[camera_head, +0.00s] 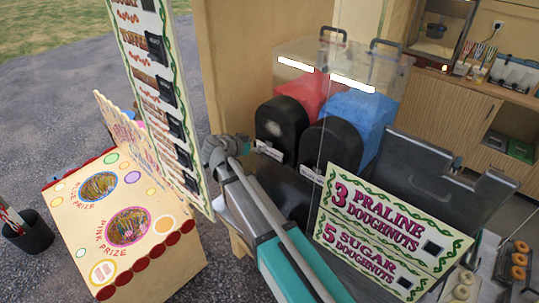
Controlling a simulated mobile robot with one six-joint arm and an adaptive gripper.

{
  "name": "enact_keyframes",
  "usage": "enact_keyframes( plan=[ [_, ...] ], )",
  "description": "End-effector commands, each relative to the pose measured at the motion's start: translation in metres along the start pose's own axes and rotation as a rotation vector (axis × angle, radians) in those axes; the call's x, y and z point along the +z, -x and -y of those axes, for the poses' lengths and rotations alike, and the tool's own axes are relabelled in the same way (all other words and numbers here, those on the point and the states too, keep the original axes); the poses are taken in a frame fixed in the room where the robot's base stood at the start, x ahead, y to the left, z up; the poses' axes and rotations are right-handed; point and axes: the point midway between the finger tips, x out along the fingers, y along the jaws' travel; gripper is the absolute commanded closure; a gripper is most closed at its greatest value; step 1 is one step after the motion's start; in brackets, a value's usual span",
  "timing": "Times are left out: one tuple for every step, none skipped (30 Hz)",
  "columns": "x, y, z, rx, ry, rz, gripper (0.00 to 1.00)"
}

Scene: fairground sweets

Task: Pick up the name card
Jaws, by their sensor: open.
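Two small white cards with dark marks, too small to read, show on the slush machine; I cannot tell which is the name card. The left card (270,151) is at the front of the left black dispenser, close to the end of my arm. The right card (313,175) is at the front of the right black dispenser, behind the clear panel. My gripper (255,147) is at the end of my grey and teal arm, just left of the left card. Its dark fingers blend into the black dispenser, and whether they touch the card is unclear.
The slush machine (298,52) has red and blue tanks. A tall price board (157,80) stands close left of my wrist. A doughnut sign (392,228) is at the front right. A prize box (127,225) is at the left, beside a dark bucket (30,233).

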Motion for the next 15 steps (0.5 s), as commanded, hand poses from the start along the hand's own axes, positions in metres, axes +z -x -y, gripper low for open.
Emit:
enact_keyframes(
  plan=[
    [0.002,-0.008,0.001,0.000,-0.001,0.000,0.14],
    [0.002,-0.011,0.001,0.000,-0.001,0.000,0.14],
    [0.002,-0.014,0.000,0.001,-0.001,0.000,0.14],
    [0.001,-0.016,0.000,0.001,-0.001,0.000,0.14],
    [0.001,-0.018,0.000,0.001,-0.001,0.000,0.14],
    [0.001,-0.019,0.000,0.001,0.000,0.000,0.14],
    [0.001,-0.020,0.000,0.000,0.000,0.000,0.14],
    [0.000,-0.020,0.000,0.000,0.000,0.000,0.14],
    [0.000,-0.020,0.000,0.000,0.000,0.000,0.14],
    [0.000,-0.020,0.000,-0.001,0.000,0.000,0.14],
    [0.000,-0.020,0.000,-0.001,0.000,0.000,0.14],
    [0.000,-0.020,0.000,-0.001,0.001,0.000,0.14],
    [0.000,-0.020,0.000,-0.001,0.001,0.000,0.14],
    [0.000,-0.019,0.000,-0.001,0.001,0.000,0.14],
    [0.000,-0.019,0.000,-0.001,0.001,0.000,0.14]
  ],
)
